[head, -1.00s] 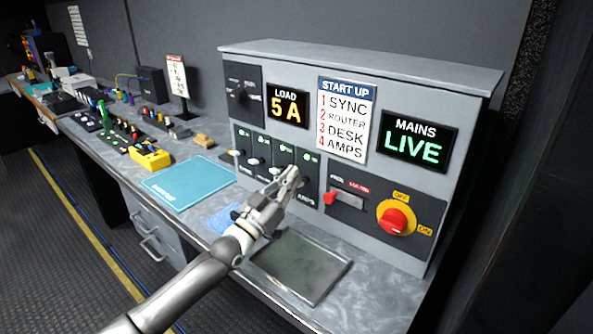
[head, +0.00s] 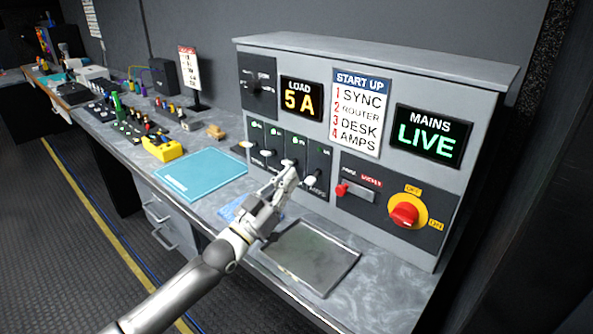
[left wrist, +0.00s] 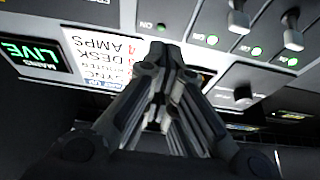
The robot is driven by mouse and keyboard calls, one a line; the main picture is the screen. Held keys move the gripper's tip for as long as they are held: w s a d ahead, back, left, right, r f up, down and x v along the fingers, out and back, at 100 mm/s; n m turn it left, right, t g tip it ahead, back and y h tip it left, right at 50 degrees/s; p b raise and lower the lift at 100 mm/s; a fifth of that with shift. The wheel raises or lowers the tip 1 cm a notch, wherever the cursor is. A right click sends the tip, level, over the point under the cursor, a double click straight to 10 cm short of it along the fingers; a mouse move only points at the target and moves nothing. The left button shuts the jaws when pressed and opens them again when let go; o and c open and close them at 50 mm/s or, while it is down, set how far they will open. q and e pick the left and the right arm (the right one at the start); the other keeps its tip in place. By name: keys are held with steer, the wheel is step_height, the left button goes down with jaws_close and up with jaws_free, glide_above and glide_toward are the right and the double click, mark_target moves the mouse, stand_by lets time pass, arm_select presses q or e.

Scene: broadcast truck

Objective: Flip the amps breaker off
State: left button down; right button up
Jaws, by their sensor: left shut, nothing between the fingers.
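The amps breaker (head: 311,181) is the rightmost in the row of breakers on the grey power panel. Its white lever sits lower than the other levers. In the left wrist view, its lamp (left wrist: 161,27) looks dark, while the other lamps glow green; its lever is hidden there. My left gripper (head: 286,175) is shut and empty, its tips just left of the amps lever and in front of the breaker row. The shut fingers (left wrist: 165,55) fill the middle of the left wrist view. My right gripper is not in view.
A red rotary switch (head: 404,215) and a red-handled slide (head: 342,189) sit right of the breakers. A dark tray (head: 318,250) and teal mat (head: 200,176) lie on the desk.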

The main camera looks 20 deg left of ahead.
arm_select(q)
steer(key=s+f, duration=0.1)
steer(key=s+a+f+b, duration=0.1)
steer(key=s+f, duration=0.1)
steer(key=shift+s+a+f, duration=0.2)
steer(key=shift+s+f, duration=0.05)
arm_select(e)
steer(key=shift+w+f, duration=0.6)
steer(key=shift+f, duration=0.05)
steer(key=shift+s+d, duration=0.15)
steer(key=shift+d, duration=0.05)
